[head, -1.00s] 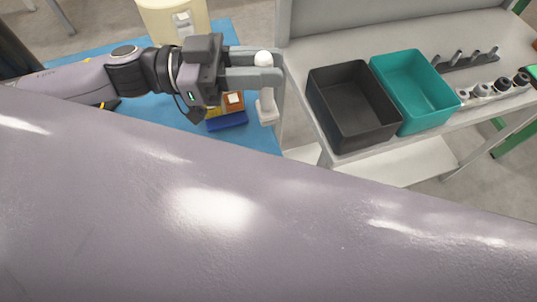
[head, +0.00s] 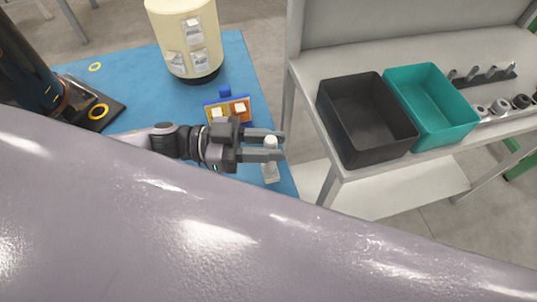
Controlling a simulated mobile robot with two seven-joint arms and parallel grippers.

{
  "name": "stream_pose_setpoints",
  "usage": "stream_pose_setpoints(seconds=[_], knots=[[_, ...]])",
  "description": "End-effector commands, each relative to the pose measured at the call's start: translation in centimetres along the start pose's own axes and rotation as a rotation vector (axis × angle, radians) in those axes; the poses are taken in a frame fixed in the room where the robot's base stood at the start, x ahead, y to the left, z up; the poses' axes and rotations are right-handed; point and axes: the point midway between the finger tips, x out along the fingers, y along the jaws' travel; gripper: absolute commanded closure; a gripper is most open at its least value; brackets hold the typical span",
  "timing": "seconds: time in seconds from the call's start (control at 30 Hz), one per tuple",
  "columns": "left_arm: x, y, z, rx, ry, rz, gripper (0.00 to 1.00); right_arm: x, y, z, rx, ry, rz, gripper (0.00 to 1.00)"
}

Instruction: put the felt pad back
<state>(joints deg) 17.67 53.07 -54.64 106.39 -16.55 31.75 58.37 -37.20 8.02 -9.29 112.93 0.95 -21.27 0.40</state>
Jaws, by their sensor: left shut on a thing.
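My left gripper (head: 281,147) is shut on a pale piece with a round knob on top and a flat-sided lower part, which I take to be the felt pad (head: 270,172). The knob shows between the fingers and the lower part hangs below them, over the right edge of the blue mat (head: 240,57). Its underside and any contact below cannot be made out. My right gripper is not in view.
A small blue stand with orange and white squares (head: 238,107) is just behind the gripper. A cream tank (head: 207,25) stands behind it; a dark base (head: 98,117) is left. A grey bench (head: 315,62) holds black (head: 357,152) and teal (head: 438,134) bins.

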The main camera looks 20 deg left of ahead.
Motion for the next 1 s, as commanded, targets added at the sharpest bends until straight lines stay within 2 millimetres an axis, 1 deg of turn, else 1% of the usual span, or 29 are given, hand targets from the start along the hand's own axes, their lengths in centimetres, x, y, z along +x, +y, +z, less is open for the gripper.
stream_pose_setpoints(seconds=[0.03,0.1,0.2,0.63,0.67,0.7,0.73,1.0], knots=[[0.0,0.1,1.0,-0.005,0.000,-0.001,1.00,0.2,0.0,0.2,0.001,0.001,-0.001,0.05],[0.0,0.0,2.2,-0.003,0.001,-0.001,1.00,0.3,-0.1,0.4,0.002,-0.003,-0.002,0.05],[0.0,0.0,3.3,-0.003,0.000,-0.002,1.00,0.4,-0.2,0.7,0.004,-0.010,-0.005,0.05],[0.0,0.0,3.9,-0.001,0.000,0.000,1.00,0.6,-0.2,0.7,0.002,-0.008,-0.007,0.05],[0.0,0.0,3.9,-0.001,0.000,0.000,0.62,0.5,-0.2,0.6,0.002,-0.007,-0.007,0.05],[0.0,0.0,3.9,-0.001,-0.001,0.000,0.49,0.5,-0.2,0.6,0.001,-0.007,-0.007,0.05],[0.0,0.0,3.9,-0.001,-0.001,0.000,0.46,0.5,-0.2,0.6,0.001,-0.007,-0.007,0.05],[-0.1,0.0,3.8,-0.001,-0.001,0.000,0.46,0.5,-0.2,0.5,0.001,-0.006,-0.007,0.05]])
